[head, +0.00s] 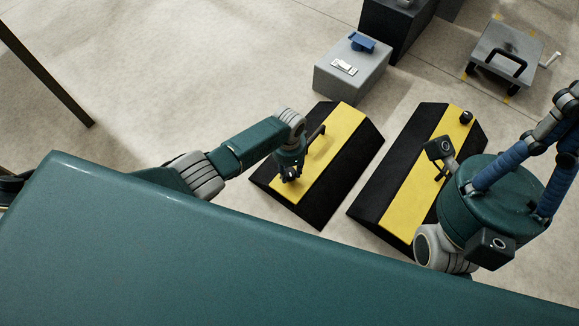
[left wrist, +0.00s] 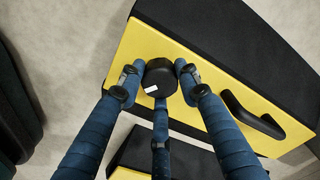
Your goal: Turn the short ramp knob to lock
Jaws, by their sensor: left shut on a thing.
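The short ramp (head: 340,118), black with a yellow band, lies on the floor left of a longer ramp. Its black round knob (left wrist: 160,78) with a white mark shows in the left wrist view, on the yellow band; the mark points to the lower left side of the knob. My left gripper (head: 290,174) is shut on this knob, blue fingers around its sides. In the head view the hand hides the knob. A black handle (left wrist: 252,115) stands beside it on the band. My right gripper (head: 525,165) is at the right, its fingertips cut off or unclear.
The longer ramp (head: 425,135) has its own black knob (head: 466,117) and handle. A grey box (head: 350,85) with a blue item (head: 362,42) on top stands behind the short ramp. A grey handled unit (head: 505,55) stands far right.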

